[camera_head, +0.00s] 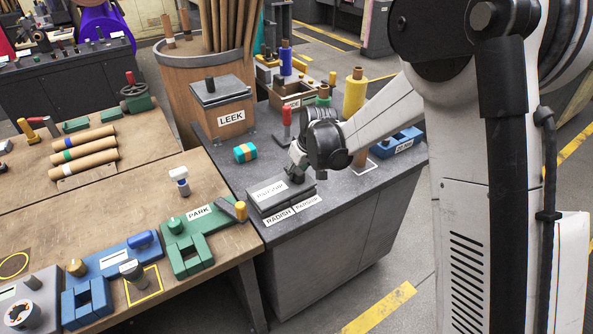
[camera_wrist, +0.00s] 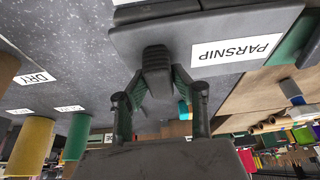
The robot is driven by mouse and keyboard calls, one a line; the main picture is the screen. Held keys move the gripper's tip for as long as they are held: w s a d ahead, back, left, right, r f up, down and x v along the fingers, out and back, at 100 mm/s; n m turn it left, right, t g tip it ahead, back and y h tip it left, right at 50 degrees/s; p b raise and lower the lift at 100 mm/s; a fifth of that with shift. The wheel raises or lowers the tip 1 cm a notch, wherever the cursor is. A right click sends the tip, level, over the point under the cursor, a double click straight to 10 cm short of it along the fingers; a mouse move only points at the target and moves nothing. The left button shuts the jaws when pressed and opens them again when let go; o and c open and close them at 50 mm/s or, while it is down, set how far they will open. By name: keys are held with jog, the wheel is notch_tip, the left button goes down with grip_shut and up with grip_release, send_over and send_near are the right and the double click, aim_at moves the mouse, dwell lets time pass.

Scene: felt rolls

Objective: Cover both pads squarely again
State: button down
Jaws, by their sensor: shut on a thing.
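A grey cover labelled PARSNIP (camera_head: 282,192) sits low at the front of the dark grey bench, just behind the RADISH (camera_head: 279,215) and PARSNIP (camera_head: 307,203) labels. It also shows in the wrist view (camera_wrist: 195,40). My gripper (camera_head: 297,174) is over its right part and is shut on its dark knob (camera_wrist: 156,62), with one finger on each side. I see no bare pad; whatever lies under the covers is hidden.
A teal roll with an orange band (camera_head: 245,152) lies between the covers. A red-topped tool (camera_head: 287,125), a yellow roll (camera_head: 354,95) and a blue tray (camera_head: 397,142) stand behind my gripper. A wooden bench with a green PARK fixture (camera_head: 199,212) adjoins on the left.

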jog(key=shift+f+b, duration=0.4)
jog(key=shift+f, duration=0.1)
dwell(0.3)
jog(key=c, duration=1.7)
grip_release()
jog(key=shift+o, duration=0.2)
jog(key=shift+w+d, duration=0.1)
jog(key=shift+d, duration=0.05)
jog(key=shift+r, duration=0.15)
jog(key=shift+s+r, duration=0.2)
jog(key=shift+r, duration=0.1)
jog(key=shift+s+a+p+v, duration=0.15)
jog(key=shift+p+v, duration=0.25)
jog(key=shift+v, duration=0.6)
jog(key=shift+s+a+p+v, duration=0.15)
jog(key=shift+p+v, duration=0.25)
jog(key=shift+v, duration=0.6)
jog(key=shift+s+a+p+v, duration=0.15)
jog(key=shift+p+v, duration=0.25)
jog(key=shift+v, duration=0.55)
jog(key=shift+w, duration=0.1)
jog(key=o, duration=0.6)
jog(key=shift+c, duration=0.2)
